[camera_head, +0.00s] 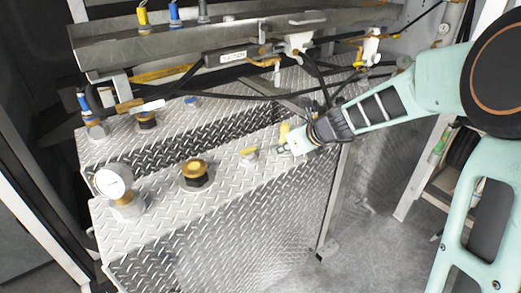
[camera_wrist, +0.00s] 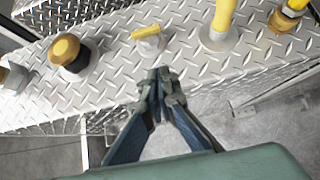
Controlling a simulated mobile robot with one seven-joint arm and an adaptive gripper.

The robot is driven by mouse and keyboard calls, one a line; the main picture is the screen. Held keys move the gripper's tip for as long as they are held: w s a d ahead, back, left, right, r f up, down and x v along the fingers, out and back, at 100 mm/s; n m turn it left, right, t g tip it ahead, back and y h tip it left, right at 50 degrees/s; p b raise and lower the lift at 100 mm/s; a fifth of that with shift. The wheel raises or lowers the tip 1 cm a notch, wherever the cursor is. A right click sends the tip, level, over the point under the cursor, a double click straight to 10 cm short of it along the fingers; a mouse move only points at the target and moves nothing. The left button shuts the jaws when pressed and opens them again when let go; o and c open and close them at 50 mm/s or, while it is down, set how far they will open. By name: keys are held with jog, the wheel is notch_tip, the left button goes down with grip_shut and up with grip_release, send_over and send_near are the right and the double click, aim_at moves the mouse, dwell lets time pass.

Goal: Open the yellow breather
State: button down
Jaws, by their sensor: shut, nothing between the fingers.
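A small fitting with a flat yellow handle (camera_wrist: 146,32) on a grey base stands on the diamond-plate tank top; it also shows in the head view (camera_head: 248,153). A taller yellow cylinder (camera_wrist: 222,16) on a grey base stands to its right, and its yellow top (camera_head: 284,131) shows partly behind my gripper in the head view. I cannot tell which of the two is the breather. My gripper (camera_wrist: 160,74) is shut and empty, at the tank's near edge; it shows to the right of the small fitting in the head view (camera_head: 284,150). It appears apart from both.
A gold-capped fitting (camera_head: 194,170) and a white-faced gauge (camera_head: 112,184) stand to the left on the tank top (camera_head: 150,215). Hoses and nozzles (camera_head: 225,57) hang on a metal rail behind. The floor (camera_head: 375,240) is clear at the right.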

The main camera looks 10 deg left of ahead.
aim_at(248, 152)
jog(key=x, duration=0.9)
jog(key=shift+a+f, duration=0.15)
jog(key=shift+w+a+f+p, duration=0.1)
jog(key=shift+w+a+p, duration=0.2)
jog(key=shift+w+a, duration=1.25)
jog(key=shift+a, duration=0.05)
jog(key=shift+d, duration=0.1)
